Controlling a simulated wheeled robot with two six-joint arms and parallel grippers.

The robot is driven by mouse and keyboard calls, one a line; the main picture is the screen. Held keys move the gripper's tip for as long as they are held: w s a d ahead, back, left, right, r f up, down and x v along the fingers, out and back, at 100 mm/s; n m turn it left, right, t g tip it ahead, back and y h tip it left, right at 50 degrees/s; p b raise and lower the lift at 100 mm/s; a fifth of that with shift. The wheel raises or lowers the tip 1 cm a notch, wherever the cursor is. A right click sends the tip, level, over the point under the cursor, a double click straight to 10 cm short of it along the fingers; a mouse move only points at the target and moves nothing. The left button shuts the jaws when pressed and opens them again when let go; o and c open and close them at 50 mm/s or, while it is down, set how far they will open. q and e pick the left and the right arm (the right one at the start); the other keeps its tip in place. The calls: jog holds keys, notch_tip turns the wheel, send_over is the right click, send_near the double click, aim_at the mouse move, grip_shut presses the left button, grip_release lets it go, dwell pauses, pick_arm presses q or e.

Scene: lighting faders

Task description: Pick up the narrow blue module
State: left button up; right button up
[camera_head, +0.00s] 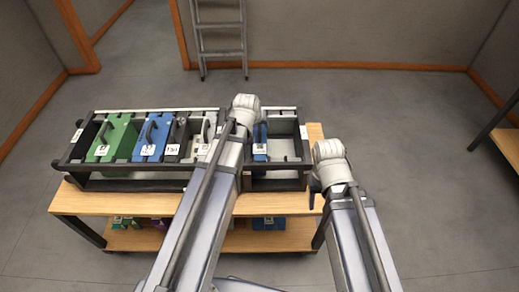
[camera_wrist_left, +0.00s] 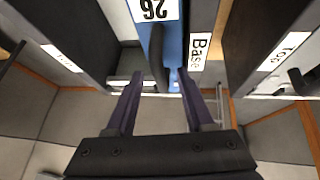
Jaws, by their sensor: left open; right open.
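The narrow blue module (camera_head: 260,143) stands upright in the black rack (camera_head: 105,172), just right of my left arm in the head view. In the left wrist view the blue module (camera_wrist_left: 172,38) carries a white label reading 26 and a dark handle (camera_wrist_left: 157,52). My left gripper (camera_wrist_left: 159,78) is open, with its two dark fingers on either side of the handle's lower end; I cannot tell whether they touch it. In the head view the left fingers are hidden behind the wrist. My right gripper (camera_head: 314,190) is open and empty, right of the rack; its fingers show only partly.
Green (camera_head: 118,135), wider blue (camera_head: 153,138) and grey-white modules stand left in the rack. An empty bay (camera_head: 284,150) lies right of the narrow module. The rack sits on a wooden table (camera_head: 100,203), with modules on its lower shelf (camera_head: 190,242). A ladder (camera_head: 220,40) stands behind.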

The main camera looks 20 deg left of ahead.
pick_arm(q)
jog(key=shift+b+x, duration=0.4)
jog(key=shift+x, duration=0.65)
jog(key=shift+r, duration=0.15)
jog(key=shift+c, duration=0.2)
grip_shut()
